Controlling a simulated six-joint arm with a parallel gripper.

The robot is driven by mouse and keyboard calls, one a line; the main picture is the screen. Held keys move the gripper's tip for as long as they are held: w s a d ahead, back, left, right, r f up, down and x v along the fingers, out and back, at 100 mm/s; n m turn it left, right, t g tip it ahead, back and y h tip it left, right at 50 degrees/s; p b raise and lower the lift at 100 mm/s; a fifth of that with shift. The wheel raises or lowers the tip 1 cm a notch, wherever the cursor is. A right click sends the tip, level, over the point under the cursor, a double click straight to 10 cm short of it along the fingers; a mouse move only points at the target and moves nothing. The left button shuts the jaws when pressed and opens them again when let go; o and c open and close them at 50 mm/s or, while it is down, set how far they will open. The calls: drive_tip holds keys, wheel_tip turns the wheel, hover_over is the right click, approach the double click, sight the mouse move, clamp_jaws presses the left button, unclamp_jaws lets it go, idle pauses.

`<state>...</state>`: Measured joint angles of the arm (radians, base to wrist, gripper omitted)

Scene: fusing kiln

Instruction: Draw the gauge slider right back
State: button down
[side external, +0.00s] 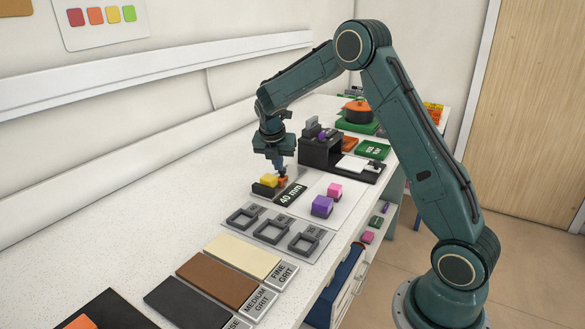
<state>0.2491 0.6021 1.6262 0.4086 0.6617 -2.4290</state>
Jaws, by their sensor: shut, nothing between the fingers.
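A dark gauge marked "40 mm" (290,194) lies on a pale sheet on the worktop. A yellow block (268,180) sits at its left end, above a black block (263,189). A small orange piece (283,182) stands beside the yellow block. I cannot tell for sure which of these parts is the slider. My gripper (283,174) points down over the gauge, shut and empty, with its tips right at the orange piece. Whether they touch it is too small to tell.
A pink block (334,190) and a purple block (322,206) are right of the gauge. Grey square frames (272,230) lie in front, then grit slabs (217,280). A black machine (321,151) stands behind.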

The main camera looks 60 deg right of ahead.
sight(288, 176)
drive_tip(key=shift+x, duration=1.45)
drive_tip(key=shift+d, duration=0.1)
drive_tip(key=shift+d, duration=2.2)
drive_tip(key=shift+r, duration=0.1)
drive_tip(key=shift+r, duration=0.5)
drive_tip(key=a+v, duration=0.1)
drive_tip(key=v, duration=0.8)
drive_tip(key=shift+f, duration=0.1)
